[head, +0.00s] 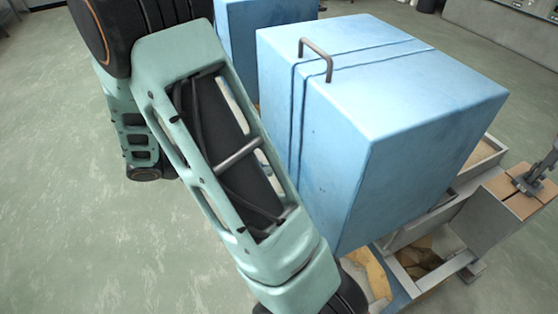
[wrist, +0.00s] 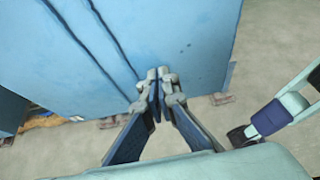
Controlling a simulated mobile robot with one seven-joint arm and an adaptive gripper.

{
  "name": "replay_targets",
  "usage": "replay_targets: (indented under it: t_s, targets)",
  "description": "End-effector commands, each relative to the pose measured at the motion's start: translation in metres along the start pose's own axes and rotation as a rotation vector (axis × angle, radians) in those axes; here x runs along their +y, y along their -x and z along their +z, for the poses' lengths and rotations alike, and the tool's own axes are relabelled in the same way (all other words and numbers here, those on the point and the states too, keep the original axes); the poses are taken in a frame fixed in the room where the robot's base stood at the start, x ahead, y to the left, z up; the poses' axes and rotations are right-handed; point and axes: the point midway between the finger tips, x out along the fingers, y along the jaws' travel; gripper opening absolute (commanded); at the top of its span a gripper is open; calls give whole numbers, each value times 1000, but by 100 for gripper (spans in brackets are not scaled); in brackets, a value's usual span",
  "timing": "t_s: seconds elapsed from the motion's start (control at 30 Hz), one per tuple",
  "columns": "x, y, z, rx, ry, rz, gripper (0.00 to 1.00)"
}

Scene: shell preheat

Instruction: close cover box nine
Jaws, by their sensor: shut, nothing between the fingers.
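A large blue cover box (head: 400,130) fills the right middle of the head view, with a bent metal handle (head: 317,57) on top and dark grooves down its side. No number shows on it, so I cannot tell if it is box nine. In the wrist view a blue box face (wrist: 190,40) with two dark grooves stands in front of my gripper (wrist: 158,75). The gripper's fingertips are together with nothing between them. They overlap the box's lower part in the picture; I cannot tell if they touch it. In the head view my arm hides the gripper.
A second blue box (head: 262,22) stands behind the first. A grey metal frame (head: 420,262) with open compartments lies below and right of the big box. A clamp-like tool (head: 535,178) stands on it at right. Green floor (head: 80,230) is clear at left.

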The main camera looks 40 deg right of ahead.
Motion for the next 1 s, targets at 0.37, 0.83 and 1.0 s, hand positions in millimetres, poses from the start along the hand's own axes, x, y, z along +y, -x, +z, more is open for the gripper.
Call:
replay_targets:
  t_s: [0.37, 0.83, 1.0]
  targets:
    - [-1, -78, 0, 1, -3, -5, 0]
    - [1, -123, 19, 5, -6, 1, 0]
    - [1, -124, 19, 4, -6, 2, 0]
